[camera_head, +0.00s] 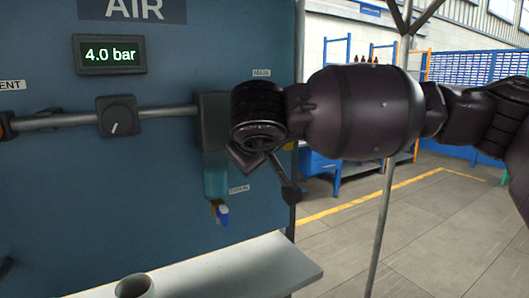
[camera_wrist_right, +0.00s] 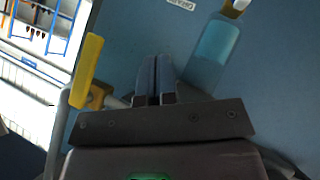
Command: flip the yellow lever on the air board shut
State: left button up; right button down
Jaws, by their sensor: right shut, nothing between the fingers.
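The yellow lever (camera_wrist_right: 87,70) shows at the left of the right wrist view, mounted on a brass-coloured valve body (camera_wrist_right: 99,96) by a grey pipe. In the head view only a small yellow patch (camera_head: 288,146) shows beside my right wrist; my arm hides most of that area. The blue air board (camera_head: 60,190) fills the left of the head view. My right gripper (camera_wrist_right: 155,64) is shut and empty, its fingers beside the lever with a visible gap between them. My left gripper is not in view.
A clear bowl (camera_head: 216,178) with a blue-and-yellow drain tap (camera_head: 220,213) hangs under the dark filter unit, close to my right gripper. A black knob (camera_head: 118,116) sits on the pipe. A light shelf (camera_head: 230,268) juts out below, with a round cup (camera_head: 134,287) on it.

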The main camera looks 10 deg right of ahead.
jog(key=s, duration=0.1)
jog(key=s+a, duration=0.1)
jog(key=s, duration=0.1)
jog(key=s+a, duration=0.1)
jog(key=shift+s, duration=0.15)
